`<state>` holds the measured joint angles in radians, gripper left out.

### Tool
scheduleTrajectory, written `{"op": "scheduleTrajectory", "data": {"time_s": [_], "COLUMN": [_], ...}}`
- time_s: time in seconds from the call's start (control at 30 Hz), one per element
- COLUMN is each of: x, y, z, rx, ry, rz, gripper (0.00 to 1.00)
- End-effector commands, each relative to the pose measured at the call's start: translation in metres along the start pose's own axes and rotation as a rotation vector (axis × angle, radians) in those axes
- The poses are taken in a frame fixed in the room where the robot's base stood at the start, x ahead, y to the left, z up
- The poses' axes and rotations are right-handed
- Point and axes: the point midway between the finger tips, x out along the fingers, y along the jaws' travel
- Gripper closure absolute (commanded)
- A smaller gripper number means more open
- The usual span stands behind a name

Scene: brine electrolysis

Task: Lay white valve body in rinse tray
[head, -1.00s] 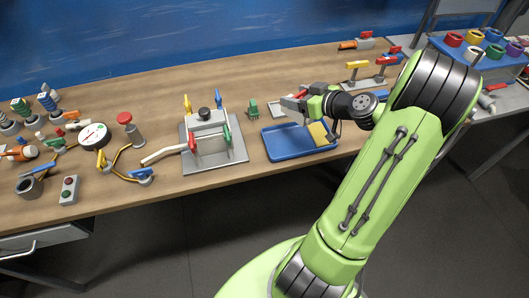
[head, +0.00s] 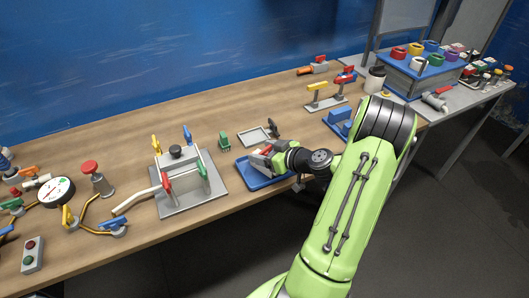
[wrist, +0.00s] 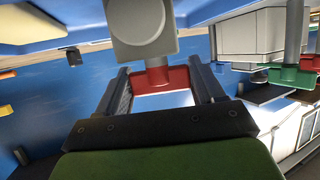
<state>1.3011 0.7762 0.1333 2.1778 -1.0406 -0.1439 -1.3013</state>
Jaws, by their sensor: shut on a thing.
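The blue rinse tray (head: 248,181) lies near the front edge of the bench. My gripper (head: 262,156) is over the tray in the head view, pointing left. It is shut on the white valve body, which shows pale grey-white in the wrist view (wrist: 143,26), with a red part (wrist: 178,78) between my two fingers. In the head view only a small bit of red and pale grey shows at my gripper. My gripper and arm hide the right part of the tray. I cannot tell whether the valve body touches the tray floor.
A metal stand with coloured levers (head: 189,180) is close left of the tray. A blue fixture (head: 340,122) stands to the right. The bench behind is mostly clear.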

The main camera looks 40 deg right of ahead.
Motion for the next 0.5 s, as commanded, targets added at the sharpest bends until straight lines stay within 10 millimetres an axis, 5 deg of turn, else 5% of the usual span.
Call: {"op": "scheduleTrajectory", "data": {"time_s": [0.17,0.2,0.33,0.5], "x": [0.0017,0.0014,0.0011,0.0011], "y": [0.0,0.0,0.0,0.0], "z": [0.0035,0.0033,0.0027,0.0026], "rx": [-0.001,0.0,0.0,0.0], "ry": [0.001,0.0,0.0,0.0], "rz": [0.0,0.0,0.0,0.0], "gripper": [0.98,0.28,0.08,0.07]}}
